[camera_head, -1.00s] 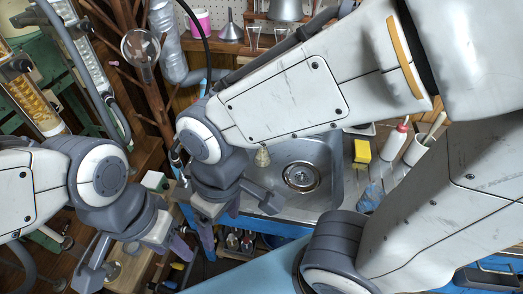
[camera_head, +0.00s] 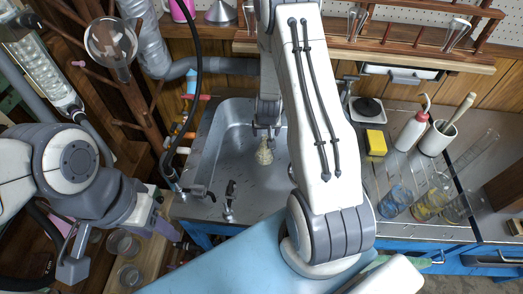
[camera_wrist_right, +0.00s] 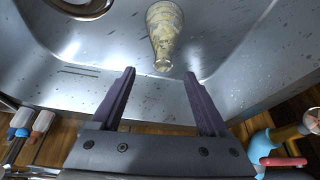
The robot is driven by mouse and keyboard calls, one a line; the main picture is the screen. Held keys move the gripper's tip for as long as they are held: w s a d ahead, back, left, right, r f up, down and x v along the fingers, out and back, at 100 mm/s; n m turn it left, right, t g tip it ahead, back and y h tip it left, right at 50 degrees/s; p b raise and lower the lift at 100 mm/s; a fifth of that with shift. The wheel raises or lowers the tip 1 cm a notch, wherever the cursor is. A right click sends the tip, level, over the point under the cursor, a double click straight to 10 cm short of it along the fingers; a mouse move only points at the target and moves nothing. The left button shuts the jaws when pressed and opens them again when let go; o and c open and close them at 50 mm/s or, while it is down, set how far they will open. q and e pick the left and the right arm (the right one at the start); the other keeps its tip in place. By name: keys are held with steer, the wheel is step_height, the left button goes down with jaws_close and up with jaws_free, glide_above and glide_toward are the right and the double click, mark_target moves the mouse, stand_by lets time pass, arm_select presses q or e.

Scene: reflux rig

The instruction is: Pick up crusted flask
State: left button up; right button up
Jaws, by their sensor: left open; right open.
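The crusted flask (camera_head: 264,152) is a small conical flask with a pale yellow crust, inside the steel sink (camera_head: 212,168). In the right wrist view the flask (camera_wrist_right: 164,28) has its narrow neck toward me, just beyond my fingertips. My right gripper (camera_wrist_right: 160,76) is open and empty, its two dark fingers apart and short of the neck. In the head view my right gripper (camera_head: 264,134) is at the flask's upper end, partly hidden by my arm. My left gripper (camera_head: 120,240) is open and empty at the lower left, over glass jars (camera_head: 122,244).
A faucet (camera_head: 229,200) stands at the sink's front rim. Right of the sink are a yellow sponge (camera_head: 376,142), a wash bottle (camera_head: 412,130), a white cup (camera_head: 437,140) and several glass cylinders. A round flask (camera_head: 112,42) hangs at the upper left.

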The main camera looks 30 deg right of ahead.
mark_target(264, 141)
steer(key=x, duration=0.3)
steer(key=shift+w+f, duration=0.1)
steer(key=shift+f, duration=0.15)
steer(key=shift+a+x, duration=0.1)
steer(key=shift+x, duration=1.25)
steer(key=shift+a+x, duration=0.15)
steer(key=shift+x, duration=1.2)
jaws_close()
steer(key=shift+s+f, duration=0.1)
steer(key=shift+s, duration=0.15)
